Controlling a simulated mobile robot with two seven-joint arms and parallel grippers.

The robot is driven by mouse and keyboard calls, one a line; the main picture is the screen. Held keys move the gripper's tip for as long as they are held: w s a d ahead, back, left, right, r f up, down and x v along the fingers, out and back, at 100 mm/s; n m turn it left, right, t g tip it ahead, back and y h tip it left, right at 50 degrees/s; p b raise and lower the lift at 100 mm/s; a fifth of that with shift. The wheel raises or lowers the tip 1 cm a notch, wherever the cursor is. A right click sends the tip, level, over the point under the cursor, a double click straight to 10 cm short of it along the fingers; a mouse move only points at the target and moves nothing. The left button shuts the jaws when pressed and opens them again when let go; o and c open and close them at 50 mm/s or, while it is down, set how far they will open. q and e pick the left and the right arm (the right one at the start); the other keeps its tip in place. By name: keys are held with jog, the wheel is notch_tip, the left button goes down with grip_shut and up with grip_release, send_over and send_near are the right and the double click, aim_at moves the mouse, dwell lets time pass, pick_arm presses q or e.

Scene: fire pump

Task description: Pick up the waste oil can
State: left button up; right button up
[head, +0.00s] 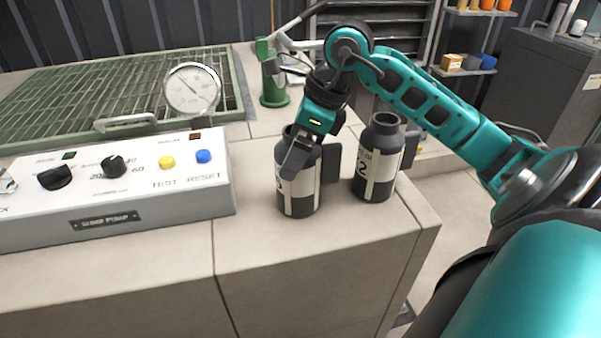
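Two dark cans with pale label bands stand upright near the right end of the worktop. The left can (300,194) is partly covered by my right gripper, and only part of its label shows. The right can (378,165) carries a label reading "OI" with a 2 below it. I cannot read which one is the waste oil can. Both have a dark handle on the right side. My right gripper (296,158) points down at the upper front of the left can. Its fingers overlap, so its opening and any contact are unclear. My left gripper is out of view.
A control box (150,190) with knobs and buttons stands at the left. Behind it are a round gauge (192,90), a green grating (110,92) and a green fitting (272,92). The worktop (255,235) in front of the cans is clear. Shelves stand behind.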

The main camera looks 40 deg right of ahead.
jog(key=c, duration=0.7)
jog(key=shift+o, duration=0.2)
jog(key=shift+r, duration=0.1)
jog(key=shift+r, duration=0.6)
pick_arm(q)
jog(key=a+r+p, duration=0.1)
jog(key=p, duration=0.2)
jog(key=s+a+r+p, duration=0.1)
jog(key=p, duration=0.2)
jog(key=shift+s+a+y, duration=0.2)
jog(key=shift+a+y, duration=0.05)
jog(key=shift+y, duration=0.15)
pick_arm(e)
notch_tip(320, 180, up, 19)
jog(key=shift+f, duration=0.2)
